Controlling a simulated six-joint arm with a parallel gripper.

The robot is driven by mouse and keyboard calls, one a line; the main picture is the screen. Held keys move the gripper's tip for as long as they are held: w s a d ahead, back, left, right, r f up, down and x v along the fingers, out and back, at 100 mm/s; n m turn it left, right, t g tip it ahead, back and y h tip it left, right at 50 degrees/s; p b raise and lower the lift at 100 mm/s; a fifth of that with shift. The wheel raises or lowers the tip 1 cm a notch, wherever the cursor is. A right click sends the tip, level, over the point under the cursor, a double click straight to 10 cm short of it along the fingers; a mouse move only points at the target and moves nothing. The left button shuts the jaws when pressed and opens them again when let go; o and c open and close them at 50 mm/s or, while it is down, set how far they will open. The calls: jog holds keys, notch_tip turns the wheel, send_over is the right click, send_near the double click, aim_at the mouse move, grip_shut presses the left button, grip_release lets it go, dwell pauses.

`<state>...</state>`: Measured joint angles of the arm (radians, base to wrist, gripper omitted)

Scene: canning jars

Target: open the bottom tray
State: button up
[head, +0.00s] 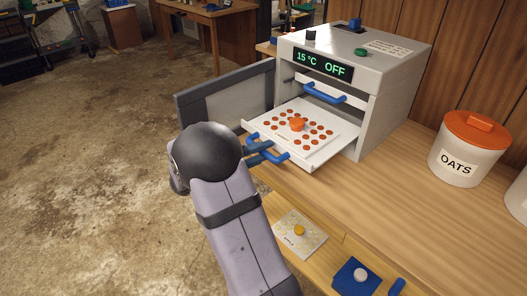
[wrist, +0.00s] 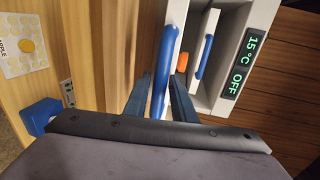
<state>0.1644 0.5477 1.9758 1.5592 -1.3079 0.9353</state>
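The dehydrator (head: 373,115) is a light grey box with a display reading 15 °C OFF. Its bottom tray (head: 334,143) is pulled well out of the front and carries a white sheet with orange slices and an orange knob. The tray's blue handle (head: 271,151) runs along its front edge; in the wrist view the handle (wrist: 163,70) passes between my fingers. My gripper (wrist: 162,95) is at this handle, one finger on each side, with what look like small gaps. The upper blue handle (head: 325,93) is inside the box, behind the lower one.
The dehydrator's door (head: 228,97) stands swung open at the left. A white OATS canister (head: 467,152) with an orange lid stands right on the wooden bench.

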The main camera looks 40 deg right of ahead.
jog(key=shift+o, duration=0.6)
jog(key=v, duration=0.7)
jog(key=shift+b, duration=0.35)
jog(key=shift+w+a, duration=0.1)
jog(key=shift+a, duration=0.05)
